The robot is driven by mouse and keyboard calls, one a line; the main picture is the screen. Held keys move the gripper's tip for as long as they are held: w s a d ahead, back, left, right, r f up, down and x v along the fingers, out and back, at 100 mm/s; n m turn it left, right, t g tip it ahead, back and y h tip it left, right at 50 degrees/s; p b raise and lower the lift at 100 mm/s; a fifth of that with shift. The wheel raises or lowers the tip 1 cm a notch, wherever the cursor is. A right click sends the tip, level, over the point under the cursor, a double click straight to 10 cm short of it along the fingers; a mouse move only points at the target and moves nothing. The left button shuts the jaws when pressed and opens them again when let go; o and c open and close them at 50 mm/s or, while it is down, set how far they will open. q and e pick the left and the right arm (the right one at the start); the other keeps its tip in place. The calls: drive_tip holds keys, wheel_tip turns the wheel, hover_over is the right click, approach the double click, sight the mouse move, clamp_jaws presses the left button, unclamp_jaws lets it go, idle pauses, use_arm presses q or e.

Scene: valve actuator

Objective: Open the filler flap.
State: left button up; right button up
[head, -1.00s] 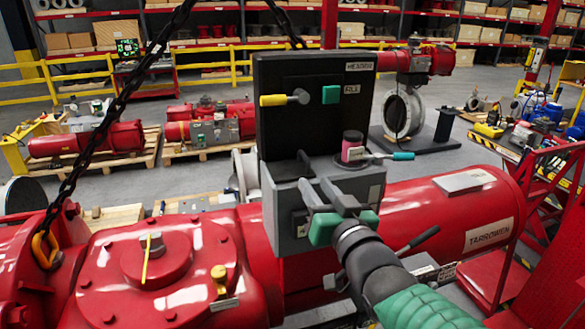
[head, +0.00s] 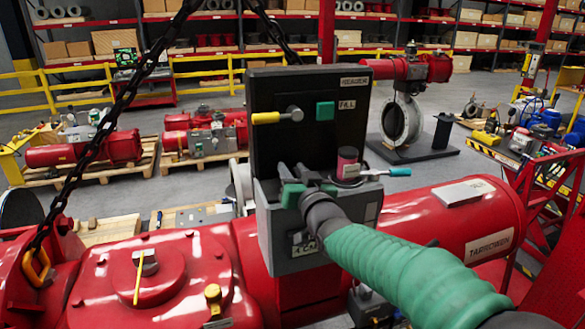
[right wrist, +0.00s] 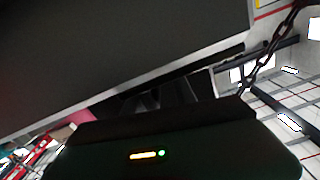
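A dark grey box (head: 290,225) stands on the red actuator, with a tall black panel (head: 335,92) upright at its back. The panel carries a yellow-handled lever (head: 279,116) and a green square (head: 325,110) beside a FILL label (head: 347,104). I cannot tell which part is the filler flap. My right gripper (head: 292,170) is at the box's upper left, in front of the panel; its two fingers look apart and empty. Contact is unclear. In the right wrist view a dark slab (right wrist: 110,60) with a pale edge fills the upper left; the fingertips are not clear. My left gripper is not in view.
A pink-red cylinder (head: 347,162) and a teal-handled tool (head: 392,172) are at the box's right. A chain (head: 118,110) hangs at the left. The red actuator body (head: 440,225) spans below. A red railing (head: 530,210) stands at the right.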

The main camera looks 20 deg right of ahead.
drive_tip(key=shift+s+d, duration=0.2)
drive_tip(key=shift+d, duration=0.5)
drive_tip(key=c, duration=0.5)
drive_tip(key=shift+c, duration=1)
drive_tip(key=shift+a, duration=0.45)
clamp_jaws()
drive_tip(key=shift+d+f, duration=0.15)
drive_tip(key=shift+d, duration=0.1)
drive_tip(key=shift+a+f, duration=0.1)
